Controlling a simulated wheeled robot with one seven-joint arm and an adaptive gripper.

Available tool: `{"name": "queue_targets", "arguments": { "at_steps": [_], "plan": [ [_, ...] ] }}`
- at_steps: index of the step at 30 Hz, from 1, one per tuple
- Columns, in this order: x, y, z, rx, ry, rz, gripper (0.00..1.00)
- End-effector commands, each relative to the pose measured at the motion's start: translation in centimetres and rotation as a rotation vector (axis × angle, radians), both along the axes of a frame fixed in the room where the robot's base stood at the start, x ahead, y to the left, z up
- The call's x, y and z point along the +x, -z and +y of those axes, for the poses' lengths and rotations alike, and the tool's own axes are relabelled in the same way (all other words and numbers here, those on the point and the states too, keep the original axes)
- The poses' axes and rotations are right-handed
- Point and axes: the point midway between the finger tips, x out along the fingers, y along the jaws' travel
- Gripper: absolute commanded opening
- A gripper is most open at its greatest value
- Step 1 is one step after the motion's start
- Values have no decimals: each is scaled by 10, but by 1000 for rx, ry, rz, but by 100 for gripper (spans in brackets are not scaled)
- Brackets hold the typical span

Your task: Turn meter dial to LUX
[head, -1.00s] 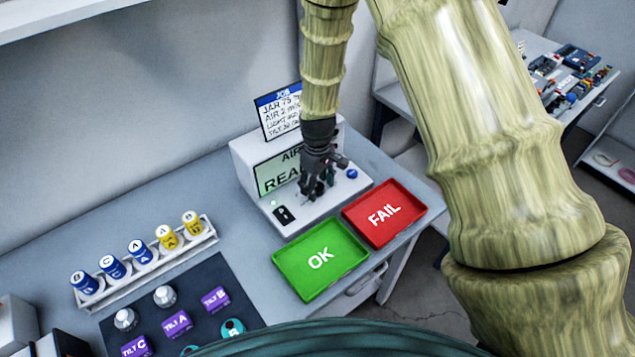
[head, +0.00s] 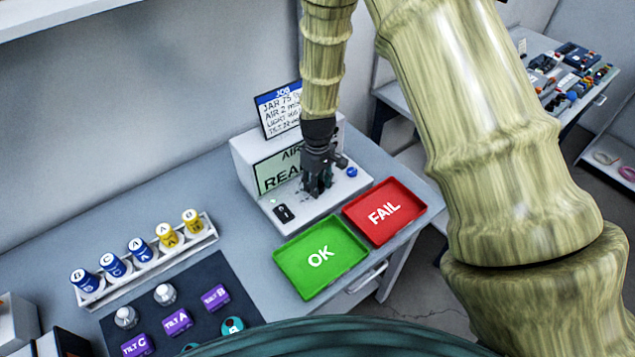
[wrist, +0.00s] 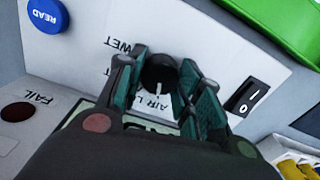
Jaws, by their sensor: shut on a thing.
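The meter (head: 300,212) is a white box with a sloped front panel on the bench. My gripper (head: 318,190) points down at the panel. In the wrist view its green-padded fingers (wrist: 162,72) are shut around the black dial (wrist: 158,70). The dial's white pointer mark faces the "AIR" label. "WET" is readable to the left of the dial. An "L" shows beside AIR, but a finger hides the rest of that label.
A blue READ button (wrist: 47,15) and a black rocker switch (wrist: 245,97) flank the dial on the panel. A green OK tray (head: 290,262) and red FAIL tray (head: 413,205) lie in front. A rack of labelled jars (head: 150,265) stands left.

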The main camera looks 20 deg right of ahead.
Motion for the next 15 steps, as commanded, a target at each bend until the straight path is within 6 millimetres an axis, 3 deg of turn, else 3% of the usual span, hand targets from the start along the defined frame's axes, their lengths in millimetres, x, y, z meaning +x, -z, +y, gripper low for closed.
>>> {"name": "queue_targets", "arguments": {
  "at_steps": [15],
  "plan": [
    [0, 0, 0, 0, 362, 0, 12]
  ]
}}
